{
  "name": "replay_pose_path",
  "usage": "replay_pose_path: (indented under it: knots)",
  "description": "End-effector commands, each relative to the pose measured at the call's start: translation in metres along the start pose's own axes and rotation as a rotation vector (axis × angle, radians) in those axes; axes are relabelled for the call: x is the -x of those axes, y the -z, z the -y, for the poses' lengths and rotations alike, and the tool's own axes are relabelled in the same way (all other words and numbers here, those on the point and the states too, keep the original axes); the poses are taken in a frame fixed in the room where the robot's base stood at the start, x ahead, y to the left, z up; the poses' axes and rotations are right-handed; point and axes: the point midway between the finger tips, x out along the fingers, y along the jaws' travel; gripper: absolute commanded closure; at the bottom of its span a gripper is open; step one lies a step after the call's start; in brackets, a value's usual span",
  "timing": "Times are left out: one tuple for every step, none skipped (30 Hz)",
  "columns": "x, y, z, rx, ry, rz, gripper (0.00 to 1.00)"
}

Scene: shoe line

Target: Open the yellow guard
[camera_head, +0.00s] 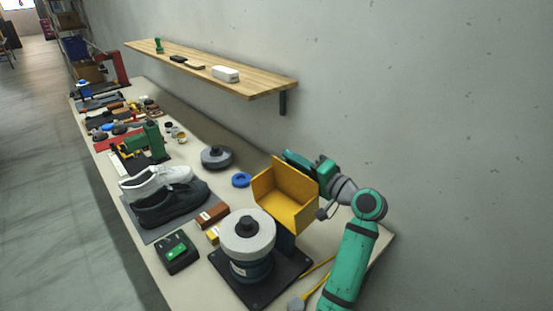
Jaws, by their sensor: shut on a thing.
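The yellow guard (290,190) is an open-sided, box-like cover above the right rear of a grinding machine. The machine has a pale round wheel (248,234) on a dark motor and a black base plate (262,281). The guard stands tilted, its hollow side facing left toward the wheel, and the top of the wheel is uncovered. My gripper (318,174) is at the guard's upper right edge, shut on it. The fingertips are partly hidden behind the guard and the gripper body.
A black-and-green switch box (177,252) lies left of the machine. Black and white shoes (168,202) sit on a grey mat. A blue ring (241,180) and a grey disc (216,156) lie behind. A wooden shelf (210,70) juts from the wall above the bench. A yellow-handled tool lies at front right.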

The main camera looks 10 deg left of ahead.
Motion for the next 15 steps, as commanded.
replay_pose_path:
  knots:
    - [0.0014,0.0007,-0.003,-0.006,-0.002,0.0,1.0]
    - [0.0022,0.0016,-0.0035,-0.008,-0.003,-0.002,1.0]
    - [0.003,0.0024,-0.0041,-0.01,-0.003,-0.003,1.0]
    - [0.0034,0.0029,-0.0045,-0.011,-0.004,-0.003,1.0]
    - [0.0038,0.0032,-0.0047,-0.012,-0.004,-0.004,1.0]
    - [0.004,0.0034,-0.0049,-0.013,-0.004,-0.004,1.0]
    - [0.0041,0.0035,-0.005,-0.013,-0.004,-0.004,1.0]
    - [0.0042,0.0035,-0.0051,-0.013,-0.004,-0.004,1.0]
    - [0.0042,0.0035,-0.0051,-0.013,-0.004,-0.004,1.0]
    - [0.0041,0.0034,-0.0051,-0.013,-0.004,-0.004,1.0]
    - [0.0041,0.0034,-0.0052,-0.013,-0.004,-0.004,1.0]
    - [0.0041,0.0033,-0.0052,-0.013,-0.005,-0.004,1.0]
    - [0.0041,0.0033,-0.0052,-0.013,-0.005,-0.004,1.0]
    - [0.0041,0.0032,-0.0052,-0.013,-0.005,-0.004,1.0]
    - [0.004,0.0032,-0.0053,-0.013,-0.005,-0.004,0.87]
